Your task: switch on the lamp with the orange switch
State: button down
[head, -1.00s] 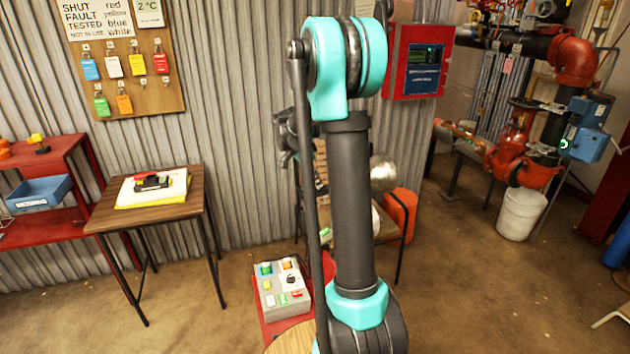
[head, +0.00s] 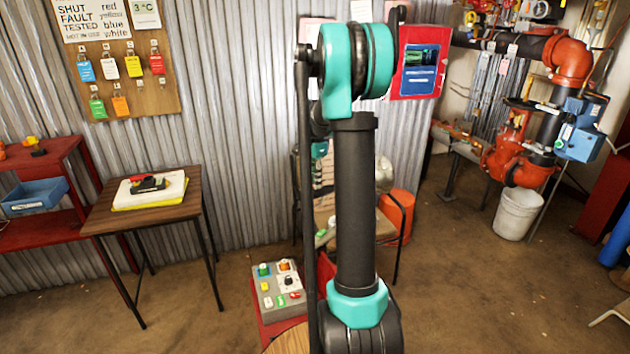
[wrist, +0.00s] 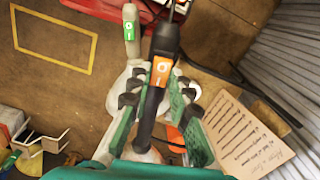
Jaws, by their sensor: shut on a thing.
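In the wrist view a black lamp handle (wrist: 149,112) carries an orange switch (wrist: 162,68) with white marks. My gripper (wrist: 160,92) has its green fingers with dark pads on both sides of this handle and is shut on it. A second, pale grey handle (wrist: 130,20) with a green switch (wrist: 129,31) stands just left of it. In the head view my gripper (head: 321,158) is partly hidden behind my arm, over a small table. A silver lamp shade (head: 384,175) shows right of my arm. I cannot tell whether the lamp is lit.
A handwritten sheet (wrist: 240,138) lies right of the handle in the wrist view. In the head view an orange bucket (head: 398,222) is beside the small table. A grey control box (head: 280,290) stands in front. A wooden table (head: 150,213) is at left, with open floor between.

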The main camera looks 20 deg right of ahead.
jog(key=c, duration=1.4)
grip_release()
notch_tip(320, 180, up, 12)
jog(key=s+a+f+n+t, duration=0.1)
jog(key=s+a+f+n, duration=0.3)
jog(key=s, duration=0.6)
jog(key=s+a+f+n+t, duration=0.1)
jog(key=s+a+f+n, duration=0.3)
jog(key=s+f, duration=0.5)
jog(key=s+a+f+n+t, duration=0.2)
jog(key=s+a+f+n, duration=0.2)
jog(key=s, duration=0.7)
notch_tip(320, 180, down, 3)
jog(key=n, duration=0.4)
jog(key=shift+s+a+r, duration=0.2)
jog(key=shift+s+a, duration=0.1)
